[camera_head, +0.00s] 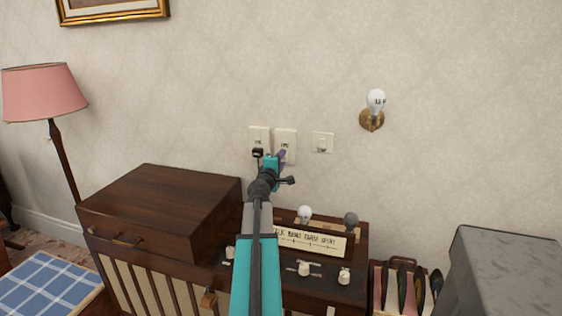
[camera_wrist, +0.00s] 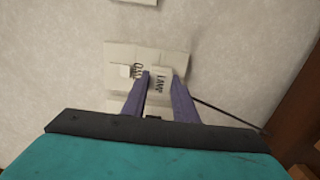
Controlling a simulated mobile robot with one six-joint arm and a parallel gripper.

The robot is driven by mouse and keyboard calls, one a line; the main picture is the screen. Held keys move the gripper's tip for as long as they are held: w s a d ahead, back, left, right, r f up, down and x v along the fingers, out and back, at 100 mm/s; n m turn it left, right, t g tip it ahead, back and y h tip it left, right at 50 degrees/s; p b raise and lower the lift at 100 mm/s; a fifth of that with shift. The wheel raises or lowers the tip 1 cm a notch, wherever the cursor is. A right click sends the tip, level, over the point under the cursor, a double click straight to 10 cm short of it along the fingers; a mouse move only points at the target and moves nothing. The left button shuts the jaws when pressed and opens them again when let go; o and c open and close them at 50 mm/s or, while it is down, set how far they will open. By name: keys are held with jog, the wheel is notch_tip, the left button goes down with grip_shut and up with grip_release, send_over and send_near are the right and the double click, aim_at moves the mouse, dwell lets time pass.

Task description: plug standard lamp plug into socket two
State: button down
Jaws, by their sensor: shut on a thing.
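My gripper (camera_head: 281,157) is at the wall, in front of the right one of two cream socket plates. In the wrist view its two purple fingers (camera_wrist: 161,76) are shut on a pale plug (camera_wrist: 161,86) marked "LAMP". The plug is right against the socket plates (camera_wrist: 149,56); I cannot tell whether its pins are in. In the head view my gripper hides it. The left plate (camera_head: 259,134) has a black plug (camera_head: 257,152) at its lower part. The right plate (camera_head: 285,136) is partly covered by my gripper. The pink-shaded standard lamp (camera_head: 45,95) stands at far left.
A wall switch (camera_head: 322,142) is right of the sockets, and a brass wall light (camera_head: 375,105) further right. Below are a dark wooden cabinet (camera_head: 160,205), a console with knobs (camera_head: 310,240) and a grey box (camera_head: 505,270). A thin dark cable (camera_wrist: 230,114) runs right of the fingers.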

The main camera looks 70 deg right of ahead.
jog(key=shift+d, duration=0.45)
jog(key=c, duration=1.3)
grip_release()
jog(key=shift+c, duration=0.2)
jog(key=shift+a, duration=0.1)
jog(key=a+b, duration=0.7)
jog(key=a, duration=0.6)
jog(key=shift+s+a, duration=0.2)
jog(key=shift+s, duration=0.2)
jog(key=shift+a, duration=0.1)
